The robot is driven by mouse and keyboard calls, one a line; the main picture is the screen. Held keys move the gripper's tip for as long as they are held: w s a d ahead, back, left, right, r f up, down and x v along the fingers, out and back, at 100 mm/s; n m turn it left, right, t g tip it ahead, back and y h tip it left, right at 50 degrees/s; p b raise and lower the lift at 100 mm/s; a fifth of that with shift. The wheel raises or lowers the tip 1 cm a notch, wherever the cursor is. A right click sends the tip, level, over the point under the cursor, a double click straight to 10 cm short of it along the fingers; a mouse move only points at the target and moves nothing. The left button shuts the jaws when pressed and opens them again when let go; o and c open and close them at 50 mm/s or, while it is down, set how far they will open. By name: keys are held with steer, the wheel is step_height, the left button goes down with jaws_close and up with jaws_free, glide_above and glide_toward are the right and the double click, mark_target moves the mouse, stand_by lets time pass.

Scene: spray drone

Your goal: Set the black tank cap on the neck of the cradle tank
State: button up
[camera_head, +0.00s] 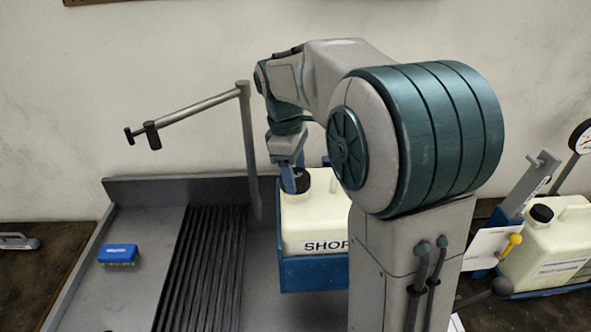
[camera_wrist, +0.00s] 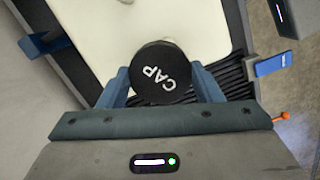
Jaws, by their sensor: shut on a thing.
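In the head view my gripper (camera_head: 293,180) points down over the top left of a cream tank (camera_head: 318,215) lettered SHOP, which stands in a blue cradle (camera_head: 312,274). The cap (camera_head: 303,181) shows dark at the fingertips, at the tank's top. The tank (camera_wrist: 118,38) lies behind the cap in the wrist view. The neck is hidden, so I cannot tell whether the cap touches it.
A grey post with a bar (camera_head: 247,150) rises behind. Another cream tank (camera_head: 548,248) with a black cap stands at the right.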

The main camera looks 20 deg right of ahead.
steer(key=shift+f, duration=0.1)
steer(key=o, duration=1)
steer(key=r, duration=0.4)
steer(key=a+r, duration=0.1)
steer(key=r, duration=0.4)
steer(key=w+r, duration=0.1)
steer(key=r, duration=0.3)
steer(key=shift+a+r, duration=0.35)
steer(key=shift+a, duration=0.05)
